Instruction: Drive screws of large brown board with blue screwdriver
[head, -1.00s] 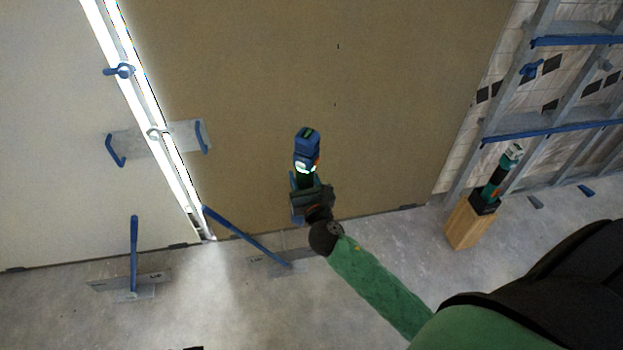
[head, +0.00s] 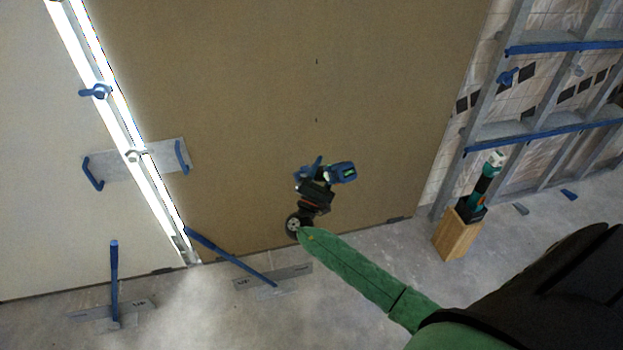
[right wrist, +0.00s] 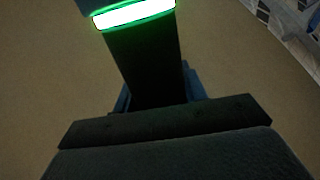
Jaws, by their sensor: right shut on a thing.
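The large brown board (head: 240,120) stands upright and fills the middle of the head view. A few small dark marks, perhaps screws, show on its upper part. My right gripper (head: 315,188) is in front of the board's lower part, shut on the blue screwdriver (head: 342,172). The screwdriver's blue end points right in the head view. In the right wrist view, its dark handle (right wrist: 145,65) rises from the jaws with a bright green-white lit band, and the board is behind it. Whether its tip touches the board cannot be told. My left gripper is not in view.
A bright light strip (head: 125,130) runs along the board's left edge, with a grey plate with blue handles (head: 160,158) across it. Blue-handled foot lifters (head: 114,285) stand on the floor. At right are a wooden block (head: 457,236) holding a green-black tool (head: 482,188) and metal framing (head: 500,70).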

